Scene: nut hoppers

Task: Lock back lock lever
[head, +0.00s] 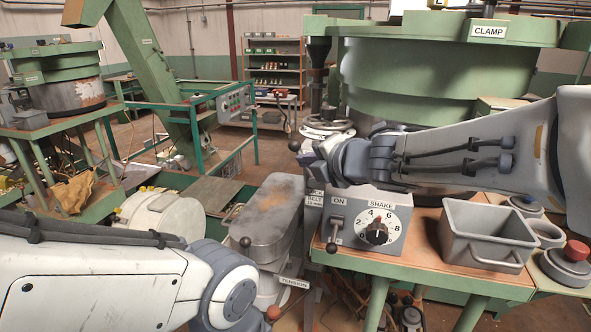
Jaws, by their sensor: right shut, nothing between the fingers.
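My right gripper (308,158) reaches in from the right, shut and empty, above the grey control box. A small dark ball knob (294,146) shows right at its fingertips; I cannot tell whether they touch. No label reading "lock" is legible, so I cannot tell for sure whether this knob belongs to the back lock lever. The rod below the knob is mostly hidden by the gripper. My left arm crosses the lower left, and its gripper is not in view.
The control box (378,245) has a SHAKE dial (378,229) and an ON lever (334,233). A grey bin (487,231) stands right of it. A green hopper (437,75) stands behind. A grey motor housing (272,215) and a TENSION lever (292,283) are left of the box.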

